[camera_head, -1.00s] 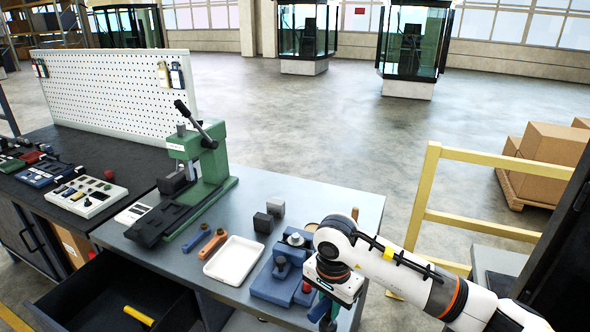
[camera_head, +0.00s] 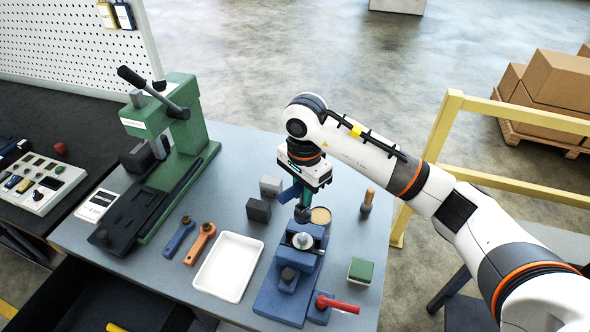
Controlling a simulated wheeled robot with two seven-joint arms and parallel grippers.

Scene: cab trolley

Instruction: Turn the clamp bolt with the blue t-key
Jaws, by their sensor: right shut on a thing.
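My right gripper (camera_head: 303,196) is shut on the blue t-key, whose blue bar (camera_head: 289,193) sticks out to the left of the fingers; the fingers hide the rest of it. The gripper is above the far end of a blue clamp fixture (camera_head: 283,293). A pale round bolt head (camera_head: 302,241) sits on this fixture, nearer than the gripper. A dark round part shows just under the fingertips; I cannot tell whether it belongs to the key. My left gripper is not in view.
A white tray (camera_head: 228,267), a blue tool (camera_head: 180,236) and an orange tool (camera_head: 200,243) lie left of the fixture. A red-handled tool (camera_head: 338,304) and a green-topped block (camera_head: 361,270) are at right. A green press (camera_head: 180,135) is farther left.

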